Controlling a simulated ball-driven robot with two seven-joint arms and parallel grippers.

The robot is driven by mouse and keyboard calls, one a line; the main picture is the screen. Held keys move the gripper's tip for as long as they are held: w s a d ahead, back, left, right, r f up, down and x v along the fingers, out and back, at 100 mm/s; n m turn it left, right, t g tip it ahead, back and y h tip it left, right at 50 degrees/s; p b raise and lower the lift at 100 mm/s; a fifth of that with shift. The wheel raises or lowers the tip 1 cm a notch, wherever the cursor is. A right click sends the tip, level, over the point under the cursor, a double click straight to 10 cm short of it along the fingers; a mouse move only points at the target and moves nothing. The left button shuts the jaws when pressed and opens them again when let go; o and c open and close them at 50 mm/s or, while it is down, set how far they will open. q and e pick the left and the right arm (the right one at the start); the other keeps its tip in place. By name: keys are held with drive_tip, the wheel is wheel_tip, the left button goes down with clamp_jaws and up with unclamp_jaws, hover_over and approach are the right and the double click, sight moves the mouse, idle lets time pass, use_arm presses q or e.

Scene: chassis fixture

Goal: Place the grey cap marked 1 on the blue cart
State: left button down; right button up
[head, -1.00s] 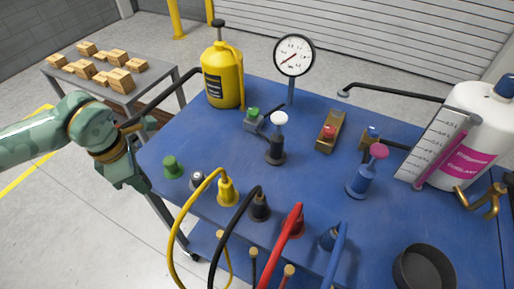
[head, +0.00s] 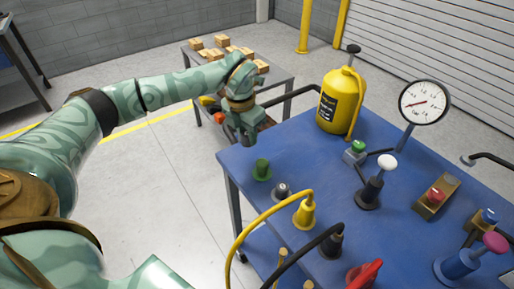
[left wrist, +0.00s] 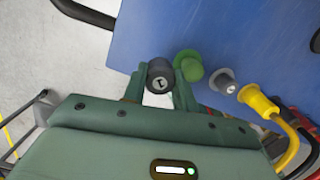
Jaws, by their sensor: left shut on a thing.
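My left gripper (head: 246,128) is shut on a dark grey cap (left wrist: 160,76) whose round top bears a light mark that looks like a 1. In the head view only the lower part of the cap (head: 248,140) shows below the fingers. My right gripper is not in view.
A green knob (head: 262,169) stands on the cart close to the held cap, with a grey fitting (head: 281,191) and a yellow plug (head: 305,213) beyond. A yellow bottle (head: 340,100) and a gauge (head: 424,102) stand further back. A table (head: 285,85) with wooden blocks is behind.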

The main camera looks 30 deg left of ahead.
use_arm(q)
drive_tip(key=b, duration=0.1)
hover_over(255, 154)
drive_tip(key=f, duration=0.4)
drive_tip(key=shift+s+f, duration=0.15)
drive_tip(key=shift+s, duration=0.15)
drive_tip(key=shift+w+a+f+b, duration=0.15)
drive_tip(key=shift+f+b, duration=0.35)
drive_tip(key=shift+f, duration=1.15)
drive_tip(key=shift+f, duration=0.1)
drive_tip(key=c, duration=1.1)
unclamp_jaws()
wheel_tip(255, 154, up, 12)
drive_tip(key=s+p, duration=0.1)
drive_tip(key=p, duration=0.2)
drive_tip(key=shift+s, duration=0.25)
